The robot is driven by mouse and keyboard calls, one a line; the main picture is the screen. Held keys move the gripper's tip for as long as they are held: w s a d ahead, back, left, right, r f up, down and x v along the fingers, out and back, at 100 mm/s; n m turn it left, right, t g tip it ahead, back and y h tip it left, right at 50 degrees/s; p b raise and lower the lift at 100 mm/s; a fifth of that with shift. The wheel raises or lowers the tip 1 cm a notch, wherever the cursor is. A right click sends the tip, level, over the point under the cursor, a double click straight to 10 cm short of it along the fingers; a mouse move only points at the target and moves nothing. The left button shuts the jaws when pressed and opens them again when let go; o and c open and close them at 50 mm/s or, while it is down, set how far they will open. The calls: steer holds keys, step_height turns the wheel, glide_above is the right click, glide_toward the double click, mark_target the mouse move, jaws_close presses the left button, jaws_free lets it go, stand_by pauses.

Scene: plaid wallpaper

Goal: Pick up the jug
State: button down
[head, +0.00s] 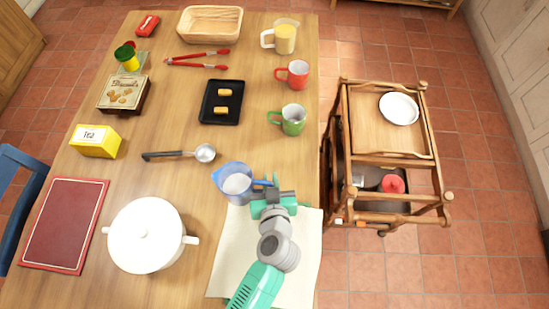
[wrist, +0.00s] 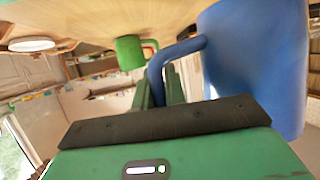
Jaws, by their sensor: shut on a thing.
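The blue jug (head: 235,184) stands near the right side of the wooden table in the head view, with something pale inside. It looks upright, and I cannot tell whether its base touches the table. My gripper (head: 268,193) is at its right side, shut on the handle. In the wrist view the jug's blue body (wrist: 262,65) fills the right side, and its handle (wrist: 158,70) curves down between the fingers of my gripper (wrist: 162,90). The fingertips are partly hidden by the handle.
A green mug (head: 293,119), a red mug (head: 298,74) and a yellow-filled pitcher (head: 284,38) line the table's right side. A white pot (head: 146,236) stands lower left, a ladle (head: 204,153) above left. A cream cloth (head: 230,270) lies below. A wooden cart (head: 378,130) stands right.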

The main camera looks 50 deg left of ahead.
steer(key=s+d, duration=0.4)
steer(key=s, duration=0.1)
steer(key=shift+s+r, duration=0.25)
steer(key=shift+r, duration=0.1)
